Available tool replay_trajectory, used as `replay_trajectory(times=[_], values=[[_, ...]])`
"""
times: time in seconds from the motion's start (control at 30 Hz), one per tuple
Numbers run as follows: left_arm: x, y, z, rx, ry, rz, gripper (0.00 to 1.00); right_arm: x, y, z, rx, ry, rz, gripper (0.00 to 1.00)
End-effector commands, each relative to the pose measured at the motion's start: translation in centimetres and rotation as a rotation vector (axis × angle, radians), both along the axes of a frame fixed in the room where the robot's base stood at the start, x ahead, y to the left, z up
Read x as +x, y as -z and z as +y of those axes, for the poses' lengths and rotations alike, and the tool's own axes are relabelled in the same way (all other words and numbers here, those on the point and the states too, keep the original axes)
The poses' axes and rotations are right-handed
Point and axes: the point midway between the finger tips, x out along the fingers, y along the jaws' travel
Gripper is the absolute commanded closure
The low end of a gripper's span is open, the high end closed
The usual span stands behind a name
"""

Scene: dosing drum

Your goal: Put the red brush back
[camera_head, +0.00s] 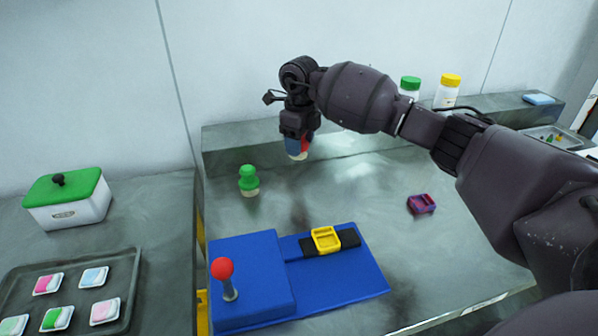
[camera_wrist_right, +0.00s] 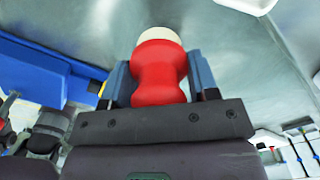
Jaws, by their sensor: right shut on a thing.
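My right gripper (camera_head: 298,143) hangs pointing down above the back of the grey worktop, to the right of the green brush. It is shut on the red brush (camera_wrist_right: 159,75), which fills the space between the two fingers in the right wrist view. The brush has a red waisted handle and a pale bristle end pointing away from the gripper. In the head view only a little of the red brush (camera_head: 302,149) shows below the fingers. The green brush (camera_head: 249,180) stands upright on the worktop. My left gripper is not in view.
A blue base (camera_head: 330,280) with a red-knobbed lever (camera_head: 224,268) and a yellow frame (camera_head: 326,239) lies in front. A small purple-red tray (camera_head: 421,204) sits at right. Two lidded jars (camera_head: 447,91) stand behind my arm. A green-lidded box (camera_head: 68,199) is at left.

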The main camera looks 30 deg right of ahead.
Motion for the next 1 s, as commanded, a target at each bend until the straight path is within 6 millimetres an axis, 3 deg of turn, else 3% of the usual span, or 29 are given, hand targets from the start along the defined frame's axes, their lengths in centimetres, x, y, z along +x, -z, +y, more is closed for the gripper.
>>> replay_trajectory(times=[0.1, 0.47, 0.7, 1.0], values=[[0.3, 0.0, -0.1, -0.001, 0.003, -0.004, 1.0, 0.0, 2.1, 0.0, 0.002, 0.001, 0.002, 0.72], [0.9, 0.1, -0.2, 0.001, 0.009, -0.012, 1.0, 0.0, 4.6, 0.1, 0.002, -0.001, 0.001, 0.72], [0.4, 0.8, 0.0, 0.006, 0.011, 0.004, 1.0, 0.0, 8.4, 0.0, 0.001, 0.0, 0.003, 0.72], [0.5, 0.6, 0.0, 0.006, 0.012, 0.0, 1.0, 0.0, 8.9, 0.0, 0.0, -0.001, -0.001, 0.72]])
